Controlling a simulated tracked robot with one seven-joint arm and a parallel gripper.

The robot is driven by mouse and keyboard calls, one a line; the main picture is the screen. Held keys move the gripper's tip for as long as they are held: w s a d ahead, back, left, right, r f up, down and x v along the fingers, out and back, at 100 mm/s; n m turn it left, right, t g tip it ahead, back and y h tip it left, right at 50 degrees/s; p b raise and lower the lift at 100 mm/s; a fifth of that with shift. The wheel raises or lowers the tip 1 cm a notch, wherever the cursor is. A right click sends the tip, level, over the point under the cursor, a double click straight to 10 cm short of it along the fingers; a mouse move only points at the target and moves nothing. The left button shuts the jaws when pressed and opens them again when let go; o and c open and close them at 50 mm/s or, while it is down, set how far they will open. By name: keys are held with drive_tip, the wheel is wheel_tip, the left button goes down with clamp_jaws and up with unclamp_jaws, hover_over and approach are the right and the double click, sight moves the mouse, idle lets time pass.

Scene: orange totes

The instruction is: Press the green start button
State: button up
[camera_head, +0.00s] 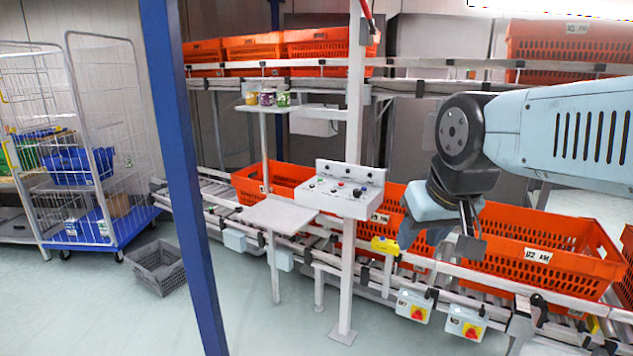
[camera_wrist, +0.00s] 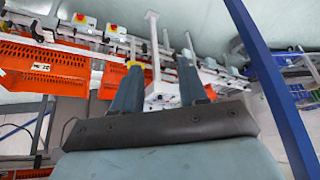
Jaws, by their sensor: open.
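The white control panel (camera_head: 336,205) is fixed to a white post in the middle of the head view. Its sloped top carries several small buttons, among them a red one (camera_head: 357,192).
Orange totes (camera_head: 530,254) line the conveyor behind and below my gripper. A yellow box (camera_head: 385,246) sits on the rail close to its left. A blue column (camera_head: 182,165) stands left of the panel. A small grey shelf (camera_head: 278,213) adjoins the panel. Open floor lies in front.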

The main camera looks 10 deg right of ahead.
clamp_jaws()
idle(0.3)
idle(1.4)
